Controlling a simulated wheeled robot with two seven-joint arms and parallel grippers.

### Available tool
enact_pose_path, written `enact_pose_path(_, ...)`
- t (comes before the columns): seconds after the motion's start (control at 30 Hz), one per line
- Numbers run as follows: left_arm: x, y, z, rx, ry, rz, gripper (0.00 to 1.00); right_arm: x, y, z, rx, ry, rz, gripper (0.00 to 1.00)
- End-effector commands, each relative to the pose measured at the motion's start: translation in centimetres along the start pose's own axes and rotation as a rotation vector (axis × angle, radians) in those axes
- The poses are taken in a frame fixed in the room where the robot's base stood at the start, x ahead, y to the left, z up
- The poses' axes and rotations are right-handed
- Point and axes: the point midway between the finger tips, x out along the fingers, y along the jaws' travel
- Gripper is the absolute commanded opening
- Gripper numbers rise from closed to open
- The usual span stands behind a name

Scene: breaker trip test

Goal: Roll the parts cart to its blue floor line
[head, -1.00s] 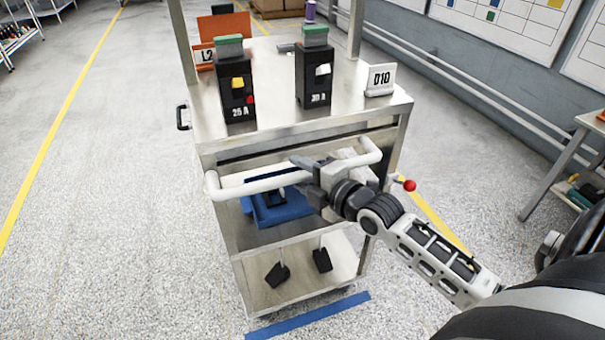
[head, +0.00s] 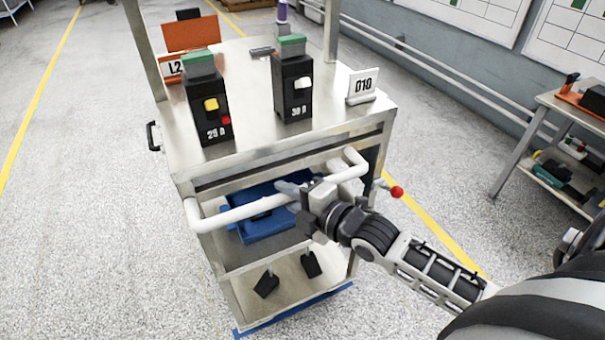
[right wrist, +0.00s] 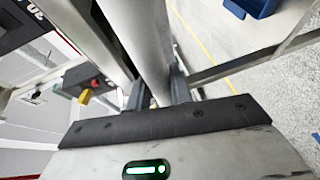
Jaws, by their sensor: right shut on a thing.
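The parts cart (head: 262,133) is a grey metal cart with a white push handle (head: 236,216) on its near side. The blue floor line (head: 296,312) shows along the cart's near bottom edge, partly hidden by it. My right gripper (head: 297,196) is shut on the handle toward its right part. In the right wrist view the handle bar (right wrist: 148,40) runs between the two fingers (right wrist: 158,92). My left gripper is not in view.
A blue bin (head: 262,212) sits on a shelf below. A workbench (head: 545,130) stands at right. The floor at left is clear.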

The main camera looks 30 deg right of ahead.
Motion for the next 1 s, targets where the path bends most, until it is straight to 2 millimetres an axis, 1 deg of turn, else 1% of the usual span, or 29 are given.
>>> enact_pose_path(0.13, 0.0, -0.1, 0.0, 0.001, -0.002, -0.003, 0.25, 0.3, 0.2, -0.5, -0.006, 0.01, 0.005, 0.0)
enact_pose_path(0.37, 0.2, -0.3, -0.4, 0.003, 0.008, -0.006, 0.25, 0.2, 0.2, -0.5, -0.006, 0.009, 0.006, 0.0)
enact_pose_path(0.4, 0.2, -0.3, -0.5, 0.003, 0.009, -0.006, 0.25, 0.2, 0.2, -0.5, -0.006, 0.009, 0.006, 0.24)
enact_pose_path(0.47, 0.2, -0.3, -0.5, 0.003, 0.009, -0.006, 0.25, 0.1, 0.2, -0.4, -0.005, 0.007, 0.006, 0.41)
enact_pose_path(0.5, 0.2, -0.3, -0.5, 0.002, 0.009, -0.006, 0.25, 0.1, 0.2, -0.4, -0.005, 0.007, 0.006, 0.43)
enact_pose_path(0.87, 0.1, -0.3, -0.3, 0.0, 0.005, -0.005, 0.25, 0.1, 0.2, -0.4, -0.005, 0.007, 0.006, 0.43)
enact_pose_path(1.0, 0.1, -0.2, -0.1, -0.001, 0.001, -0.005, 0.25, -0.8, 0.1, -0.4, -0.005, 0.007, 0.004, 0.43)
